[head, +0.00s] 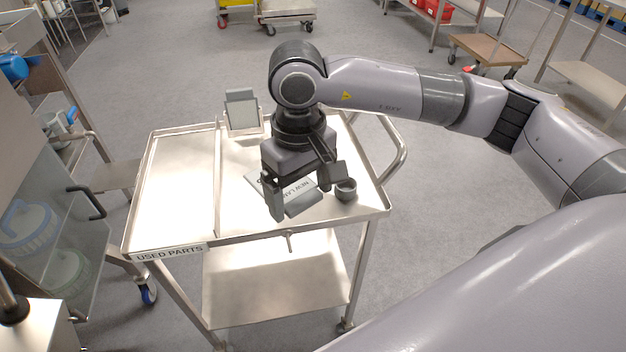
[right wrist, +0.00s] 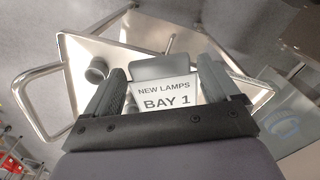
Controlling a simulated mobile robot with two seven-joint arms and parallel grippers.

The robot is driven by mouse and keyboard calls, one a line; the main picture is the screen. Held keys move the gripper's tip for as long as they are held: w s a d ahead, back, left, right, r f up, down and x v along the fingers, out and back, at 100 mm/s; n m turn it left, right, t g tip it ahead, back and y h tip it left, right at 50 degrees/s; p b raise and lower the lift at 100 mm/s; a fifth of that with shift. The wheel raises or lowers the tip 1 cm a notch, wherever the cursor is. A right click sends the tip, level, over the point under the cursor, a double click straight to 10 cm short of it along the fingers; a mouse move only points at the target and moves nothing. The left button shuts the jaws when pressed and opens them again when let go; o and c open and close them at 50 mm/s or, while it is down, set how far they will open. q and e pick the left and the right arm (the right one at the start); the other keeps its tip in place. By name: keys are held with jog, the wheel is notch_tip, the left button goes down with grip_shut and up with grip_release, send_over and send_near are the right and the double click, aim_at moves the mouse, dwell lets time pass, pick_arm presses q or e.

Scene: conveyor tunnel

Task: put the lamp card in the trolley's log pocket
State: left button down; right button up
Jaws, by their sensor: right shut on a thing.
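The lamp card (head: 296,187) is white with a grey tab (head: 305,204) at its top edge and lies low over the right part of the trolley's tray (head: 175,190). In the right wrist view the card (right wrist: 167,92) reads "NEW LAMPS BAY 1". My right gripper (head: 303,192) is shut on it, a finger at either side. I cannot tell if the card touches the tray. A grey upright holder with a pale front (head: 243,117), which looks like the log pocket, stands at the tray's far edge, apart from the gripper. My left gripper is not in view.
A small grey cup (head: 346,190) stands on the tray close beside the right gripper. A raised divider (head: 218,180) splits the tray; its left compartment is bare. A "USED PARTS" label (head: 169,253) is on the front rim. A cabinet with a handle (head: 88,202) stands left.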

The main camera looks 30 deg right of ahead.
jog(key=s+a+r+n, duration=0.2)
jog(key=a+r+n, duration=0.4)
jog(key=a, duration=0.5)
jog(key=shift+w+a+f+n, duration=1.1)
jog(key=shift+a+f+n, duration=0.8)
jog(key=shift+f+n, duration=0.1)
jog(key=s+d+r+m, duration=0.2)
jog(key=d+r+m, duration=0.6)
jog(key=d+r, duration=0.1)
jog(key=w+a+m, duration=0.4)
jog(key=a, duration=0.7)
jog(key=w+d+f+m+b, duration=0.3)
jog(key=d, duration=0.6)
jog(key=shift+t, duration=0.3)
notch_tip(320, 180, down, 19)
jog(key=shift+w+f+p, duration=0.1)
jog(key=shift+f+p, duration=0.1)
jog(key=shift+p, duration=0.55)
jog(key=shift+f+b, duration=0.55)
jog(key=shift+b, duration=0.15)
